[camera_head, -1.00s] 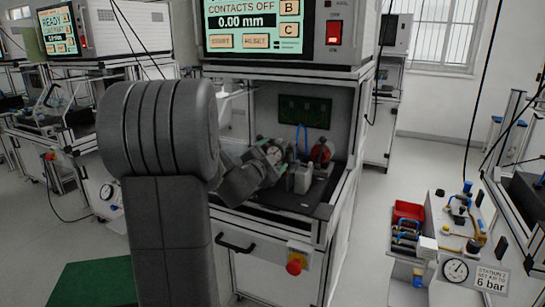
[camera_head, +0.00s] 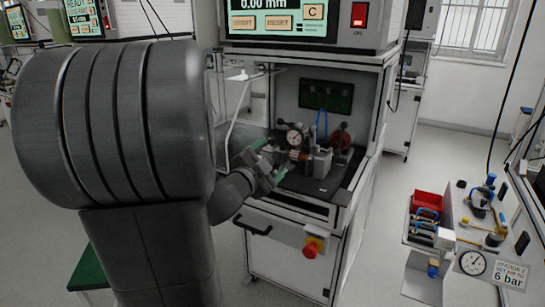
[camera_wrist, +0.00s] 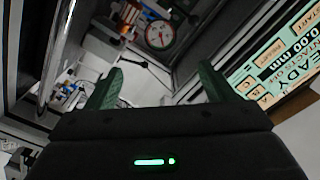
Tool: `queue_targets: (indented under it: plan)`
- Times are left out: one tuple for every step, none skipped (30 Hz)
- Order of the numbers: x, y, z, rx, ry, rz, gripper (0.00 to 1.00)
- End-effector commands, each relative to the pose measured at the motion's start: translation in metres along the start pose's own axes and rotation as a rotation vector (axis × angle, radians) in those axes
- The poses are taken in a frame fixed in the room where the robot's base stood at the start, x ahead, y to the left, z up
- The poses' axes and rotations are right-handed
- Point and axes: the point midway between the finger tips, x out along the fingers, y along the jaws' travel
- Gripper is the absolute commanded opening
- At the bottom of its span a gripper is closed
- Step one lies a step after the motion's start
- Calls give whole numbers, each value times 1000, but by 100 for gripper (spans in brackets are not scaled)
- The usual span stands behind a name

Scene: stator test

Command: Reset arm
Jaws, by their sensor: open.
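My arm fills the left of the head view, and my gripper (camera_head: 272,160) is at the front opening of the test station (camera_head: 330,210). In the wrist view the two green fingers of my gripper (camera_wrist: 160,85) stand wide apart with nothing between them. A round dial gauge (camera_wrist: 160,35) is beyond the fingers, apart from them.
The station's screen (camera_wrist: 275,60) is close on the right in the wrist view. A red emergency button (camera_head: 312,246) is on the station's front. At the right stands a bench with a red bin (camera_head: 428,200) and a pressure gauge (camera_head: 472,263). The floor between is clear.

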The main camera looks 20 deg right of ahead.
Motion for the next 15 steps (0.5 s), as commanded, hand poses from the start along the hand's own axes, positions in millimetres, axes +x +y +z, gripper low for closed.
queue_targets:
  plan:
    - [0, 0, 0, 0, 0, 0, 76]
    - [0, 0, 0, 0, 0, 0, 76]
    - [0, 0, 0, 0, 0, 0, 76]
    - [0, 0, 0, 0, 0, 0, 76]
    - [1, 0, 0, 0, 0, 0, 76]
    - [1, 0, 0, 0, 0, 0, 76]
    - [2, 0, 0, 0, 1, 0, 76]
    - [4, 0, 0, 0, 1, 0, 76]
    - [7, 0, 0, 0, 1, 0, 76]
    - [10, 0, 0, -1, 2, 0, 76]
    - [14, 0, 0, -2, 1, 1, 76]
    - [20, 1, 0, -2, 1, 2, 76]
    - [25, 1, 0, -1, 2, 1, 76]
    - [30, 1, 0, -1, 3, 2, 76]
    - [38, 1, 0, -1, 2, 2, 76]
